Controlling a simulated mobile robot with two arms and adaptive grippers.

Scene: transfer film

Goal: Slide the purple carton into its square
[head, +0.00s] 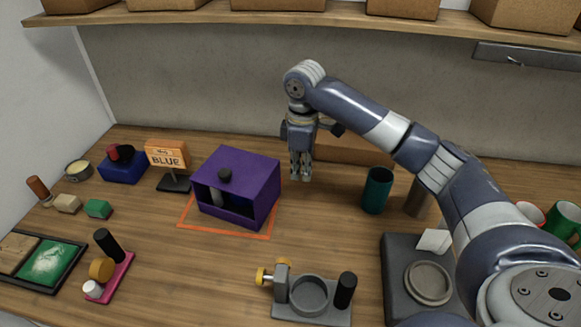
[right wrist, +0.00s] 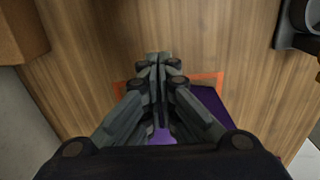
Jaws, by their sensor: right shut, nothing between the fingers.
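My right gripper (head: 300,178) is shut and empty, just right of and behind the carton. In the right wrist view my fingers (right wrist: 158,58) are together, with the carton (right wrist: 218,108) and an orange line (right wrist: 205,79) beneath. My left gripper is not in view.
A teal cup (head: 377,190) stands right of my gripper. A grey fixture (head: 312,300) with a yellow knob sits in front. The shelf (head: 200,17) runs above. Bare wood lies before the outline.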

